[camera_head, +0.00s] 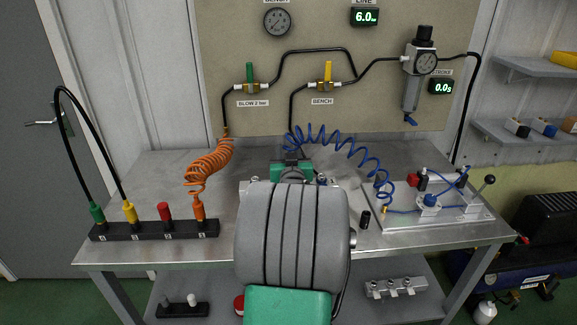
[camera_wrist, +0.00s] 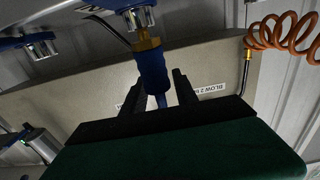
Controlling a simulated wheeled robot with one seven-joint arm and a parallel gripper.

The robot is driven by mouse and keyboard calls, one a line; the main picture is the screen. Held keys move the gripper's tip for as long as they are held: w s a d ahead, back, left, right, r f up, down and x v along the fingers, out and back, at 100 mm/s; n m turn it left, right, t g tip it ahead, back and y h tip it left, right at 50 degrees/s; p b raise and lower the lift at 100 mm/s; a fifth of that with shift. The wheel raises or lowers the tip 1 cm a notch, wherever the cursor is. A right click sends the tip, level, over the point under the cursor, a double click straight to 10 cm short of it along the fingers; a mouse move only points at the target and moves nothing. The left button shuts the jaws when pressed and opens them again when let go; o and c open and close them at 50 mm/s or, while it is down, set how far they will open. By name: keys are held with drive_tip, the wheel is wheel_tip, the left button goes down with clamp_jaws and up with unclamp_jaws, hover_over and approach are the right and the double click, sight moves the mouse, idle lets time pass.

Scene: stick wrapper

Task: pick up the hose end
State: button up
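The hose end is a blue sleeve (camera_wrist: 153,72) with a brass fitting in the wrist view. It sits between the two dark fingers of my gripper (camera_wrist: 158,86). The fingers lie close on both sides, and I cannot tell whether both touch it. The brass end points toward a metal-and-blue coupling (camera_wrist: 139,17), and whether they touch is unclear. In the head view my green gripper (camera_head: 291,168) is over the table's middle, mostly behind my grey arm. A blue coiled hose (camera_head: 340,143) runs from behind it down to the right. The hose end is not clear there.
A black rack (camera_head: 153,230) with coloured plugs stands at the left of the table (camera_head: 160,160). An orange coil (camera_head: 208,160) hangs near it. A metal plate (camera_head: 455,213) with a lever and blue tubing lies at the right. A small black cylinder (camera_head: 365,219) stands right of my arm.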

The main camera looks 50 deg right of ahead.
drive_tip(key=shift+c, duration=0.4)
clamp_jaws()
drive_tip(key=shift+r, duration=0.1)
